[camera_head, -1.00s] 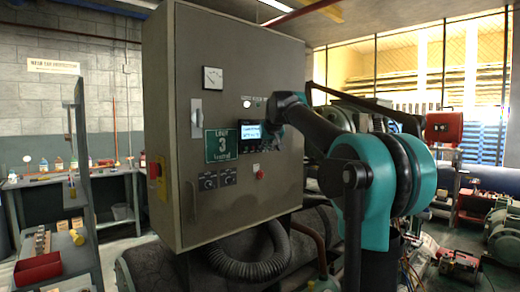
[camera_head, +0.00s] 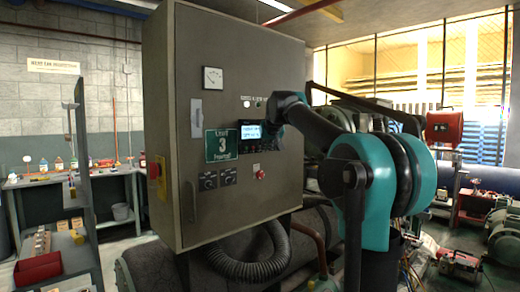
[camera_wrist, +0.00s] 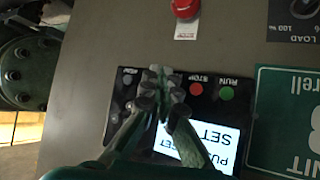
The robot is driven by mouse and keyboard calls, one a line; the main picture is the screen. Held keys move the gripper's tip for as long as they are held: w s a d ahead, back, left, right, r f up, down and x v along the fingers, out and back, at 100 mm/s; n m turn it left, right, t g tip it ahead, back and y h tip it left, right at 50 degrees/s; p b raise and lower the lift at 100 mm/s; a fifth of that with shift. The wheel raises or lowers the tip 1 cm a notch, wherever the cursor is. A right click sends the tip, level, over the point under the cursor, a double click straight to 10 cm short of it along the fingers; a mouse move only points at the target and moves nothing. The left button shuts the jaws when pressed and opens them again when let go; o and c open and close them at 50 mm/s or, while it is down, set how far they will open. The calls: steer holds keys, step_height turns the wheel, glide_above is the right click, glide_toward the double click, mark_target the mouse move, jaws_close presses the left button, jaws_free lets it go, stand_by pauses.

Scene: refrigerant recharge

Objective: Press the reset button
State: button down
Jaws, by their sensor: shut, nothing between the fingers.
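The control panel with a lit display (camera_head: 250,132) is on the front of the grey cabinet (camera_head: 225,60). In the wrist view the panel appears upside down, with a lit screen (camera_wrist: 205,140), a green RUN button (camera_wrist: 226,93) and a red STOP button (camera_wrist: 196,89). A grey button (camera_wrist: 127,79) with a small unreadable label is at the left end of the row. My gripper (camera_wrist: 160,78) is shut and empty, its fingertips over the button row between the grey and red buttons. They hide what lies beneath; I cannot tell whether they touch. No reset label is readable.
A red knob (camera_wrist: 185,8) sits apart from the panel; it also shows on the cabinet in the head view (camera_head: 260,172). A green Unit 3 sign (camera_head: 221,144) is beside the display. A ribbed hose (camera_head: 255,265) hangs below the cabinet.

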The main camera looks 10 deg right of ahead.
steer(key=shift+w+a, duration=0.1)
steer(key=shift+w, duration=0.05)
steer(key=shift+w+a, duration=0.15)
steer(key=shift+w, duration=0.05)
stand_by(0.3)
steer(key=shift+w+a, duration=0.2)
steer(key=shift+w, duration=0.1)
stand_by(0.7)
steer(key=shift+s+d, duration=0.1)
steer(key=shift+s, duration=0.05)
steer(key=shift+s+d, duration=0.35)
steer(key=shift+s, duration=0.15)
stand_by(0.4)
steer(key=s+d, duration=0.1)
steer(key=s, duration=0.1)
steer(key=s+d, duration=0.2)
stand_by(0.3)
stand_by(0.4)
